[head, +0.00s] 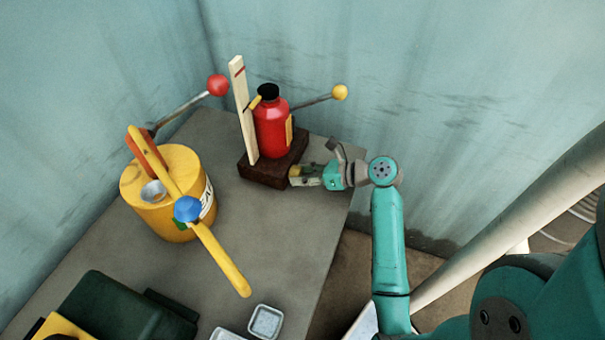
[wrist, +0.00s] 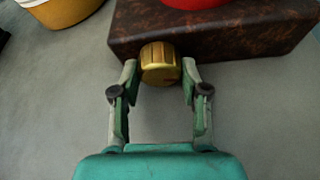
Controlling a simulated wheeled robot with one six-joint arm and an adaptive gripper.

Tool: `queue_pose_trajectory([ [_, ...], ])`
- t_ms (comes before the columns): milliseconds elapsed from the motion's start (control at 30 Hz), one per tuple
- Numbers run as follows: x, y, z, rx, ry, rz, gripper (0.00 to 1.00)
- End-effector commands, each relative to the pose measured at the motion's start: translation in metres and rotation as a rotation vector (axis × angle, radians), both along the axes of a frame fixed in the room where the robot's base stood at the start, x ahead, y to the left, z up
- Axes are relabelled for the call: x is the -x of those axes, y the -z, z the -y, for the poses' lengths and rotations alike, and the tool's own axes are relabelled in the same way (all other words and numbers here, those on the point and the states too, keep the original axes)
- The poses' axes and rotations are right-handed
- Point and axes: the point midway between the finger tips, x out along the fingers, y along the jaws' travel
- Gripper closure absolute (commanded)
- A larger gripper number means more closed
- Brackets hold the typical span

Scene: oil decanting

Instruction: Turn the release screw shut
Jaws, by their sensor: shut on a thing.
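The release screw (wrist: 160,64) is a ribbed brass knob on the near side of a dark brown base block (wrist: 240,30). My gripper (wrist: 160,75) has its two fingers on either side of the knob and is shut on it in the wrist view. In the head view my gripper (head: 299,177) reaches the block's right end from the right, and the knob is mostly hidden by the fingers there. On the block (head: 262,176) stands a red bottle-shaped body (head: 271,130) with a black top, beside an upright pale wooden strip (head: 242,105).
A yellow can (head: 165,200) stands left of the block. A dark green case (head: 115,310) and small trays (head: 265,322) lie near the front. The grey table's right edge runs below my arm.

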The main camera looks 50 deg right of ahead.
Motion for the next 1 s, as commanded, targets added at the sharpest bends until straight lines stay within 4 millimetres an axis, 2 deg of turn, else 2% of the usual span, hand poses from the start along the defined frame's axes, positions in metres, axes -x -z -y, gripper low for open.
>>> queue_pose_trajectory([
  [433, 0.0002, 0.0002, -0.002, 0.341, -0.001, 0.125, 0.9],
  [833, 0.0, -0.0002, -0.0011, 0.387, -0.001, 0.141, 0.9],
  [867, 0.0001, -0.0003, -0.0012, 0.386, 0.0, 0.14, 0.53],
  [933, 0.0, -0.0002, -0.0011, 0.386, 0.0, 0.14, 0.35],
  [967, 0.0, -0.0002, -0.0011, 0.386, 0.0, 0.14, 0.3],
  [1000, 0.0, -0.0002, -0.0011, 0.386, 0.0, 0.14, 0.3],
])
